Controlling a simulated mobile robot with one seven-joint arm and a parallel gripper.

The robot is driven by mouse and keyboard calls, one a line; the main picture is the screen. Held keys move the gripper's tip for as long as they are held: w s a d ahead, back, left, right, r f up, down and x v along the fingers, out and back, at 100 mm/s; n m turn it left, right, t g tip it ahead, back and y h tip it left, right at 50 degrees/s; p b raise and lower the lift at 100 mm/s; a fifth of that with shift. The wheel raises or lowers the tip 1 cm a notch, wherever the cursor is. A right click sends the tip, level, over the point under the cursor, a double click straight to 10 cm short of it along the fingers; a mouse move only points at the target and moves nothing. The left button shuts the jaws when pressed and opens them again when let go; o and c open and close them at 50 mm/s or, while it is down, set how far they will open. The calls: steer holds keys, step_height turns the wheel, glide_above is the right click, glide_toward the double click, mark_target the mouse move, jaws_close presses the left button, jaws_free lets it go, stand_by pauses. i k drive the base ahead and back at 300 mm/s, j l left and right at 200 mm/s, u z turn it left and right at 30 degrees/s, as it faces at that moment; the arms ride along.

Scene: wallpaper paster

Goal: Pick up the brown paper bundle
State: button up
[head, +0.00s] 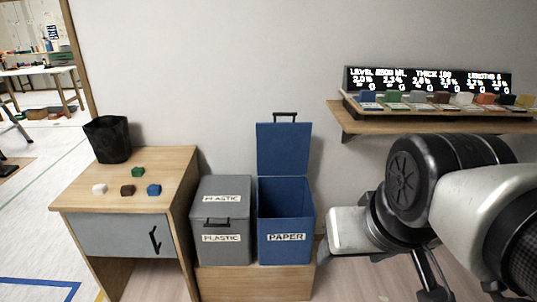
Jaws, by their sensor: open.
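A small dark brown bundle (128,190) lies on the top of the wooden desk (85,190) at the left. It sits between a white bundle (99,189) and a blue bundle (153,190), with a green bundle (138,172) behind it. My arm fills the right foreground. My gripper (462,289) shows in part at the bottom right, with dark fingers apart and the lower end cut off by the frame. It is open and far to the right of the desk, away from the brown bundle. I see nothing held in the visible part.
A black bin (108,140) stands at the desk's back left corner. Right of the desk are a closed grey plastic bin (222,220) and an open-lidded blue paper bin (287,212) on a wooden base (250,284). A wall shelf (375,121) holds coloured samples and a display (430,79).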

mark_target(129, 190)
steer(key=u, duration=1.3)
steer(key=i+j, duration=0.1)
steer(key=i, duration=0.5)
steer(key=i+j+z, duration=0.1)
steer(key=i, duration=0.5)
steer(key=i+j, duration=0.15)
steer(key=i, duration=0.4)
steer(key=z, duration=0.05)
